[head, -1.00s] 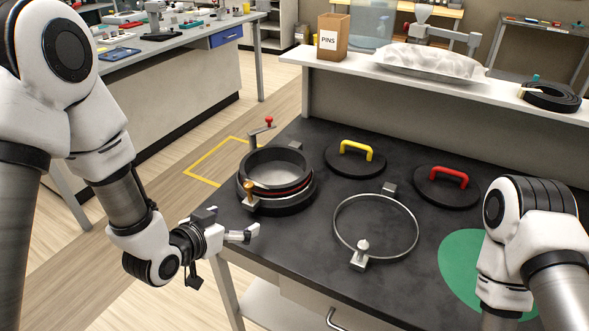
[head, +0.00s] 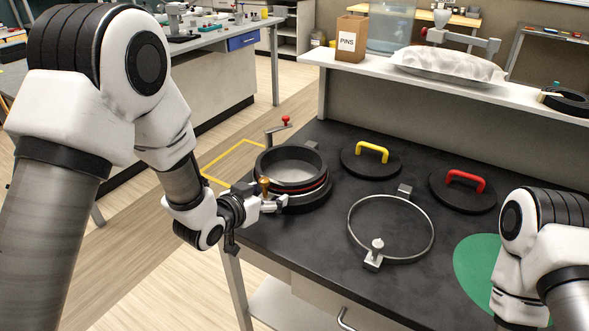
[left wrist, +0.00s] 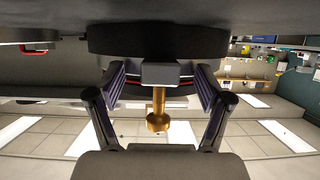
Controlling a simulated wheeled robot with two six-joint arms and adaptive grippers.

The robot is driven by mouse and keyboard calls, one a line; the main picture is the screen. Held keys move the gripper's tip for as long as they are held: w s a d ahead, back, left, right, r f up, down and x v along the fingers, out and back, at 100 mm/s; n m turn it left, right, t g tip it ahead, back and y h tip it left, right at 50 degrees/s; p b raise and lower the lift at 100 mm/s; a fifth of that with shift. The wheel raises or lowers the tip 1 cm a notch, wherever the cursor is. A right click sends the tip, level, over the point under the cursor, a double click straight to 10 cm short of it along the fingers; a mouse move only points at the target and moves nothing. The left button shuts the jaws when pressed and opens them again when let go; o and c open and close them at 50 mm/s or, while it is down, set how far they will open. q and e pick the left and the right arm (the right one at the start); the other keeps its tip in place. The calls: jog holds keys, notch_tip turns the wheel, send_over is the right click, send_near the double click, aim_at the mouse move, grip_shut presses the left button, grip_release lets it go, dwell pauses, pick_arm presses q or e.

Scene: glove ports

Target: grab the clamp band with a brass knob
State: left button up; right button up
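The clamp band with a brass knob (head: 264,187) sits around the round port (head: 291,160) at the left of the dark bench. In the left wrist view its grey block (left wrist: 167,73) and brass knob (left wrist: 158,122) lie between my fingers. My left gripper (head: 262,203) is at the front of this band; in the left wrist view its fingers (left wrist: 163,80) are spread, one on each side of the block, with gaps visible. My right gripper is not in view; only my right arm shows.
A second clamp band (head: 392,254) with a silver knob lies on the bench. Black lids with a yellow handle (head: 371,151) and a red handle (head: 466,180) lie behind it. A red-knobbed lever (head: 285,122) stands behind the port. A green disc (head: 480,265) marks the right.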

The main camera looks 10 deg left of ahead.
pick_arm(q)
jog(key=c, duration=0.6)
jog(key=shift+s+r, duration=0.25)
jog(key=shift+s, duration=0.1)
grip_shut()
jog(key=shift+w, duration=0.1)
